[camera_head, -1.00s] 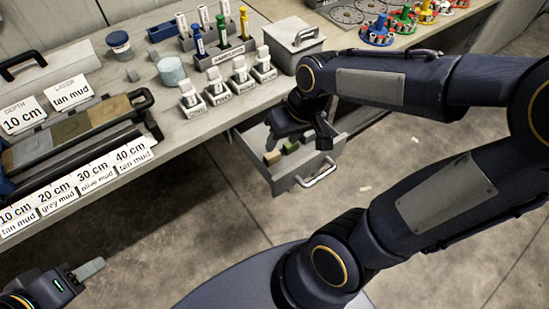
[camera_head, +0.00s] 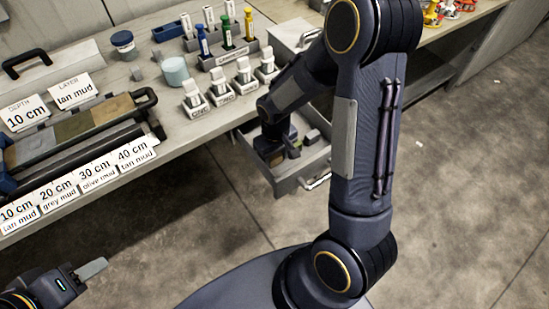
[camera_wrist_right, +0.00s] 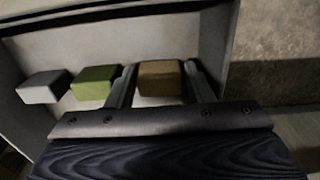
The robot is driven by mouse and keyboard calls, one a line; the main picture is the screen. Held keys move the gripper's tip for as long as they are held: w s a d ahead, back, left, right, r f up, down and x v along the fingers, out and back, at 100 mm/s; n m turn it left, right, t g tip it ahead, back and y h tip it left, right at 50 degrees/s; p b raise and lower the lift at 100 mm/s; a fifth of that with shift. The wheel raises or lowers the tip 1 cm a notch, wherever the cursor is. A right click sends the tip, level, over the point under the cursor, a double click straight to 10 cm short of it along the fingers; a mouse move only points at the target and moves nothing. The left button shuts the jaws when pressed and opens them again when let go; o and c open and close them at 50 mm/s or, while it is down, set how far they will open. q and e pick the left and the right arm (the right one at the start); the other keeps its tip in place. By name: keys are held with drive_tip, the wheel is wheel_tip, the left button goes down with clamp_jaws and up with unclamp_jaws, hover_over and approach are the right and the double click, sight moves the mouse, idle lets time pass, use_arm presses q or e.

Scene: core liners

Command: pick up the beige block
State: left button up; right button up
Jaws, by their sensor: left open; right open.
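The beige block (camera_wrist_right: 160,78) looks tan-brown in the right wrist view. It sits in an open drawer (camera_wrist_right: 120,45), between the two fingers of my right gripper (camera_wrist_right: 157,84). The fingers stand apart, one on each side of the block; I cannot tell whether either touches it. A green block (camera_wrist_right: 94,83) and a grey block (camera_wrist_right: 44,87) lie to its left. In the head view my right gripper (camera_head: 278,154) reaches down into the drawer and hides the beige block. My left gripper (camera_head: 90,270) is at lower left, away from the bench, only partly in view.
The bench (camera_head: 190,135) above holds a rack of tubes (camera_head: 226,52), small labelled holders (camera_head: 220,90) and a core tray (camera_head: 90,122). The floor in front is clear.

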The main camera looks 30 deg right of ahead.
drive_tip(key=shift+f, duration=0.45)
drive_tip(key=shift+c, duration=0.2)
drive_tip(key=c, duration=0.6)
drive_tip(key=shift+o, duration=0.2)
drive_tip(key=shift+r, duration=0.1)
